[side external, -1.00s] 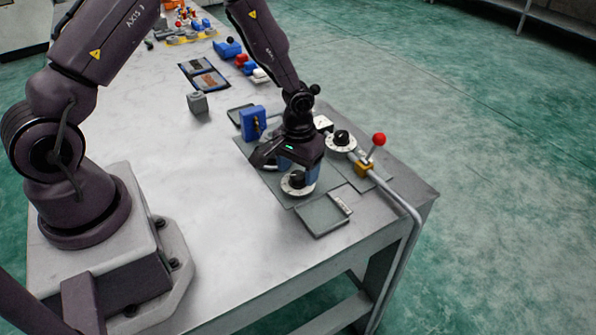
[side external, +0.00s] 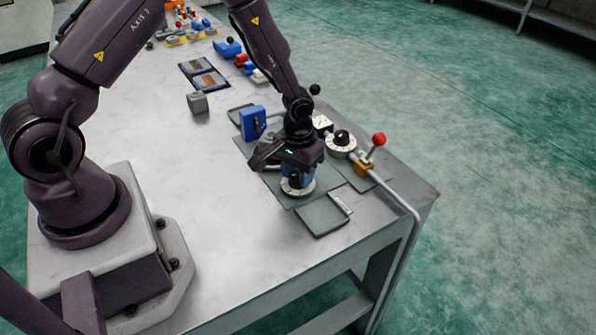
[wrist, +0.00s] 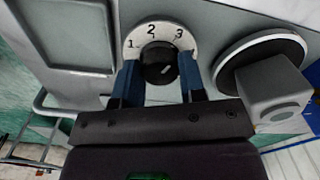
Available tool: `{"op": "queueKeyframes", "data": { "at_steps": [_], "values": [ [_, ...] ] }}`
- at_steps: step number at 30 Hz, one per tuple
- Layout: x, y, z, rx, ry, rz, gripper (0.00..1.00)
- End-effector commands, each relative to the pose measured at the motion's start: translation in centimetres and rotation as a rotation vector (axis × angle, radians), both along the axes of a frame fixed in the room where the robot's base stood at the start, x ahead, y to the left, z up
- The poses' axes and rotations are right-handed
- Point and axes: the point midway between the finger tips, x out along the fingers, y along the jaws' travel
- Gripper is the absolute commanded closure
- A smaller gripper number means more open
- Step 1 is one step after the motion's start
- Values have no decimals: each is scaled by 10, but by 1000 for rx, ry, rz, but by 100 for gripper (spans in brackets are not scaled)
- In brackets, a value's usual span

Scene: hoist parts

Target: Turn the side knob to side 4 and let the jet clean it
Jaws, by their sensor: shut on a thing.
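The dial (side external: 297,191) at the front of the grey plate has a white numbered ring and a black knob. In the wrist view the ring (wrist: 132,43) shows 1, 2 and 3 along its far side; the rest of it is hidden. My gripper (side external: 297,180) is low over this dial, shut on its black knob (wrist: 158,66), with one blue finger on each side. A light mark on the knob points up and to the right, away from the 2. A second dial (side external: 341,142) with a black knob stands behind, clear of my gripper.
A red-ball lever (side external: 379,139) stands on a brass block beside a grey pipe at the right table edge. A flat grey tray (side external: 322,216) lies in front. A blue block (side external: 253,122) stands behind left. A grey block (wrist: 272,92) sits on a round disc right of the dial.

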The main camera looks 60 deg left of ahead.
Motion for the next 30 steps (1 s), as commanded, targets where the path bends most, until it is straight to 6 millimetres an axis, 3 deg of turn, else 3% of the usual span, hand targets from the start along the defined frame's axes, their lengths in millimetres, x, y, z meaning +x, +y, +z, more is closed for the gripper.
{"op": "queueKeyframes", "data": {
  "at_steps": [30],
  "values": [
    [0, 0, 1, 0, 2, -699, 86]
  ]
}}
